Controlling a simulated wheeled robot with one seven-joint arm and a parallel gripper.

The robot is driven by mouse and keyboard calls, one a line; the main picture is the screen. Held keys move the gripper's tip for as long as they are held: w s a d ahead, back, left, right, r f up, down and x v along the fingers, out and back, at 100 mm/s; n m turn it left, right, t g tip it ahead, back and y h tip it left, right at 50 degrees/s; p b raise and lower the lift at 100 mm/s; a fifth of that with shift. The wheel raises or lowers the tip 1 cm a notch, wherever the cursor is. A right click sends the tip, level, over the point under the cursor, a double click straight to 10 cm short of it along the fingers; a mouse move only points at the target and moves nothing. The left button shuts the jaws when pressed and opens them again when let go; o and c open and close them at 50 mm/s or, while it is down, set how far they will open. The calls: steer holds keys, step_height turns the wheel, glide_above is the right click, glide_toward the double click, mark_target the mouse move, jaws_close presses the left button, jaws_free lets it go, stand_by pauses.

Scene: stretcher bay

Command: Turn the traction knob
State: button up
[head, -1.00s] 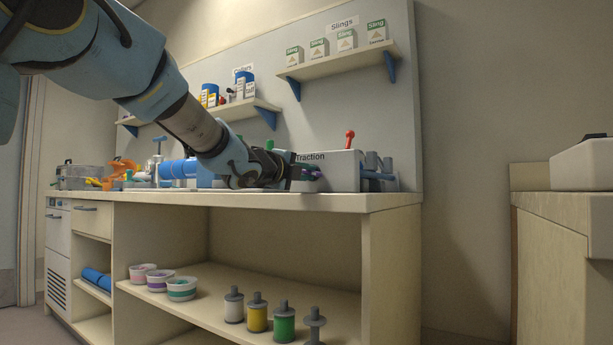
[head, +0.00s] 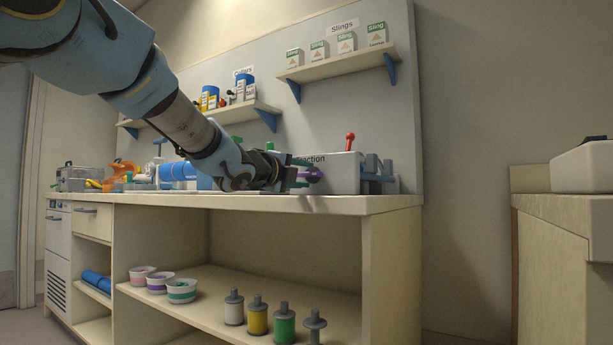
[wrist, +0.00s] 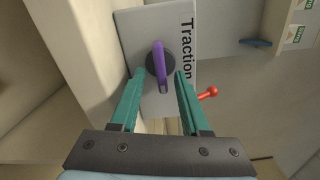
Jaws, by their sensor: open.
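The traction knob (wrist: 159,62) is a purple bar handle on a dark round base, on the face of a grey box (wrist: 134,20) lettered "Traction". In the wrist view it lies ahead of and between the two teal fingers of my gripper (wrist: 160,76), which are apart. The near end of the knob reaches about level with the fingertips; I see no clear contact. In the head view my gripper (head: 303,171) is at the left face of the traction box (head: 340,174), and the purple knob (head: 315,175) shows just beyond the fingers, partly hidden by them.
A red-knobbed lever (head: 349,142) stands up at the box, with grey posts (head: 376,170) to its right. Blue rolls (head: 178,171) lie on the counter (head: 380,203) behind my arm. A shelf with sling boxes (head: 338,66) is above. The lower shelf holds spools and tubs.

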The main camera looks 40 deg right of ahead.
steer(key=v, duration=0.9)
steer(key=shift+p, duration=0.4)
steer(key=shift+a, duration=0.1)
